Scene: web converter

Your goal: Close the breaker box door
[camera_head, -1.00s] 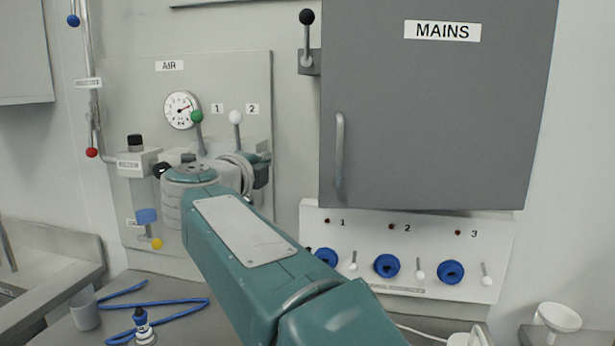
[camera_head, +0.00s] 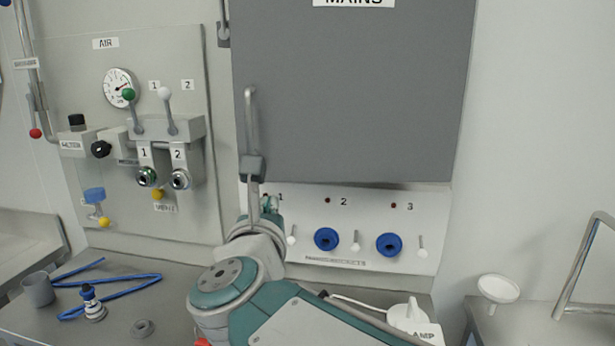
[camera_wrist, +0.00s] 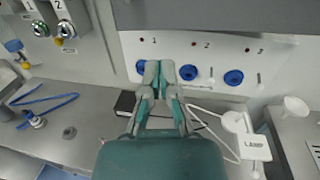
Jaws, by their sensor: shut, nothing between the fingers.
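The grey breaker box door (camera_head: 355,95), labelled MAINS, hangs on the wall in the head view. Its vertical bar handle (camera_head: 250,110) is near its left edge. A thin dark line runs along the bottom edge; I cannot tell whether the door is fully shut against its box. My gripper (camera_head: 269,205) is below the door's lower left corner, in front of the socket panel, partly hidden by my wrist. In the wrist view my gripper (camera_wrist: 161,68) has its fingers together and empty, pointing at the panel. The door is not clearly seen there.
The socket panel (camera_head: 375,220) with blue sockets is under the door. The AIR panel (camera_head: 80,150) with gauge and valves is at left. The bench holds a grey cup (camera_head: 38,289), blue hose (camera_head: 130,284) and white lamp (camera_head: 410,318). A white funnel (camera_head: 498,289) stands at right.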

